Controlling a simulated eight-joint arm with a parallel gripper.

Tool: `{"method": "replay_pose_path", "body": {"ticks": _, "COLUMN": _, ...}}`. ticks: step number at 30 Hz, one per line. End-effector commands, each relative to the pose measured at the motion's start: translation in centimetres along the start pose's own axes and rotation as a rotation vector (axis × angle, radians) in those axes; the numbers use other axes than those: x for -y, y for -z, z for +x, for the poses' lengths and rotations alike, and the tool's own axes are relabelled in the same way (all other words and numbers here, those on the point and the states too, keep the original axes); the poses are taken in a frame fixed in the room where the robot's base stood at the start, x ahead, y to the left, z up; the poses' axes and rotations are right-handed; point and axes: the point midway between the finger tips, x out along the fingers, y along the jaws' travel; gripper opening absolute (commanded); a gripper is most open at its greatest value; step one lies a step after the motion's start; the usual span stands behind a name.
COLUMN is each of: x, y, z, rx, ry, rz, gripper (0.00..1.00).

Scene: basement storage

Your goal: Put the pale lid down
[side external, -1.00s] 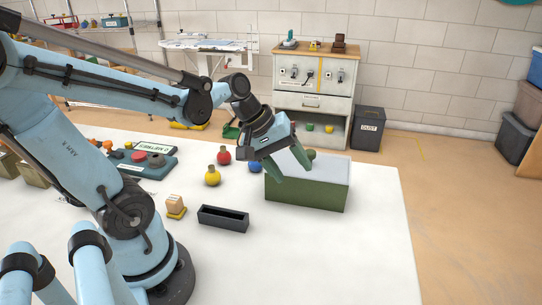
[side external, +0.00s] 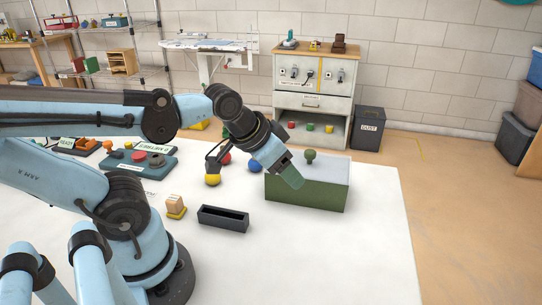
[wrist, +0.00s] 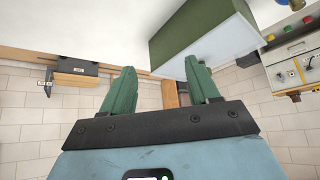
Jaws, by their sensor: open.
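The pale lid (side external: 326,170) lies flat on top of a green box (side external: 305,194) in the side view. Its round green knob (side external: 310,155) stands upright and shows free of my fingers. My gripper (side external: 290,176) is open and empty, just left of the knob, with its green fingertips overlapping the front left of the lid in the picture. Whether they touch the lid or box cannot be told. In the wrist view my two fingers (wrist: 163,80) are spread apart, and the green box (wrist: 185,28) with its pale grey face (wrist: 225,48) shows beyond them.
A black open tray (side external: 223,218) and a small wooden block on a yellow base (side external: 175,206) stand left of the box. Yellow (side external: 212,180) and blue (side external: 255,167) round objects stand behind. The white table (side external: 300,255) is clear in front.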

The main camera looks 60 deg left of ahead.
Motion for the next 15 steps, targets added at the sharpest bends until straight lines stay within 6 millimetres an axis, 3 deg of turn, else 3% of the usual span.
{"method": "replay_pose_path", "body": {"ticks": 9, "x": 3.8, "y": 1.5, "z": 1.4, "rx": 0.121, "ry": -0.212, "rz": 0.088, "gripper": 0.6}}
{"method": "replay_pose_path", "body": {"ticks": 15, "x": 7.6, "y": 3.2, "z": 1.8, "rx": 0.013, "ry": -0.427, "rz": 0.215, "gripper": 0.6}}
